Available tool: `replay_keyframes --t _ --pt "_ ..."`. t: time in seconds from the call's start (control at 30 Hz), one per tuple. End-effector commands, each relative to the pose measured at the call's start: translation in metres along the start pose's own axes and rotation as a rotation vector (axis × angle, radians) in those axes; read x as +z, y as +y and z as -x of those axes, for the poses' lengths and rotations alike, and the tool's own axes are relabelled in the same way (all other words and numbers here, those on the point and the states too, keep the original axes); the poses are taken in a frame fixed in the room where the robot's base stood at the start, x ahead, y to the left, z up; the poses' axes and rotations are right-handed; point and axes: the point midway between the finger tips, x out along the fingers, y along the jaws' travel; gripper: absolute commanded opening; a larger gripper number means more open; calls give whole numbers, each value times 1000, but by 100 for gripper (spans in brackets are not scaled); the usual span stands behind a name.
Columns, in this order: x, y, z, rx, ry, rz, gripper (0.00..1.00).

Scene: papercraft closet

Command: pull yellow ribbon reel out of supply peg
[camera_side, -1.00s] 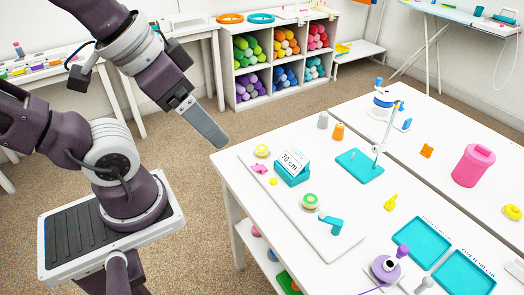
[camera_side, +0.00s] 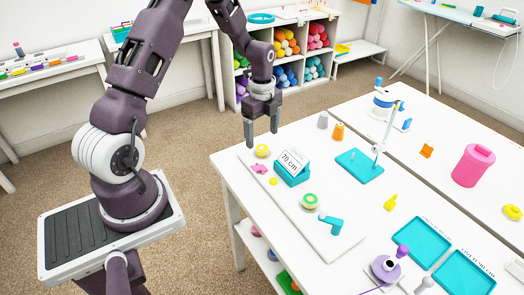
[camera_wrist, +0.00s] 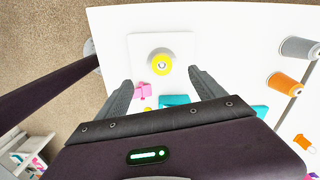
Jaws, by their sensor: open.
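A yellow ribbon reel (camera_side: 262,151) sits at the far left corner of the white board on the table. In the wrist view the yellow reel (camera_wrist: 154,68) appears as a ring around a pale centre, which looks like the supply peg (camera_wrist: 162,66). My gripper (camera_side: 262,138) points down, open and empty, above the reel. In the wrist view my gripper (camera_wrist: 160,80) has its two fingers apart, with the reel between and slightly beyond their tips. I cannot tell the exact height gap.
A teal block with a "70 cm" card (camera_side: 293,165) and a pink piece (camera_side: 259,168) stand close to the reel. Grey (camera_side: 323,120) and orange (camera_side: 338,131) spools stand behind.

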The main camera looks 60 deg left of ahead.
Motion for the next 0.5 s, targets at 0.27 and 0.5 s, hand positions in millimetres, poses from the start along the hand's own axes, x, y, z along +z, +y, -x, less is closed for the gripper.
replay_keyframes --t 0.27,0.5 --pt "4 -5 -49 3 0 1 79" --pt "4 -6 -56 0 -1 1 79"
